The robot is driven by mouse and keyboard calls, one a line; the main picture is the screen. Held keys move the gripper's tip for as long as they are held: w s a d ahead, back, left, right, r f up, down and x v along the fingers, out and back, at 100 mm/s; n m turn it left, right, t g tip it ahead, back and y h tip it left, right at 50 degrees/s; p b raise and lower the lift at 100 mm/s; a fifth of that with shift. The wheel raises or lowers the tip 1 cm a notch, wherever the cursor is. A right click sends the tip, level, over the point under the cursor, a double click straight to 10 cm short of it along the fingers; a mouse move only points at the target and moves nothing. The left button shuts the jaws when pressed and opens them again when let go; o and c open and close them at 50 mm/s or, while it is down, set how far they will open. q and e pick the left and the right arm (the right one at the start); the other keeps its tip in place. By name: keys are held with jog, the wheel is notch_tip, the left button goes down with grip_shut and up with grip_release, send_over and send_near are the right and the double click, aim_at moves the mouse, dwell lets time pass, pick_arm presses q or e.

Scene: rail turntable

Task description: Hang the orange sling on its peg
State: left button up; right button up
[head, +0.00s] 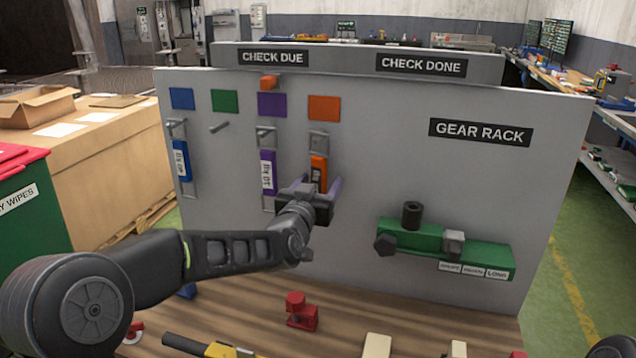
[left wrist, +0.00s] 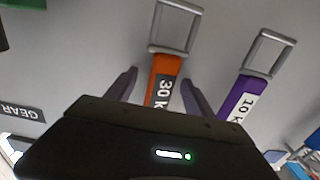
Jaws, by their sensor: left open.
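The orange sling (head: 318,168) hangs flat against the grey board below the orange square (head: 324,108). Its upper metal ring (head: 319,142) is at the peg there; I cannot tell how far it sits over the peg. My left gripper (head: 311,188) is open in front of the sling's lower part and hides its bottom end. In the left wrist view, which is upside down, the orange sling (left wrist: 163,82) with its "30" label lies between the open fingers (left wrist: 158,88), with gaps on both sides. Its lower ring (left wrist: 176,27) is clear. My right gripper is not in view.
A blue sling (head: 181,160) and a purple sling (head: 268,172) hang to the left; the peg (head: 219,127) under the green square is bare. A green gear rack (head: 455,250) sticks out at the right. Red parts (head: 301,312) and tools lie on the wooden bench below.

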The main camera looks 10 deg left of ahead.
aim_at(317, 187)
pick_arm(q)
jog(key=shift+s, duration=0.15)
dwell(0.4)
jog(key=shift+s+a+b, duration=0.2)
jog(key=shift+s+b, duration=0.75)
jog(key=shift+s, duration=1.4)
jog(key=shift+s+a+b, duration=0.1)
jog(key=shift+s+b, duration=0.45)
jog(key=shift+s, duration=1.95)
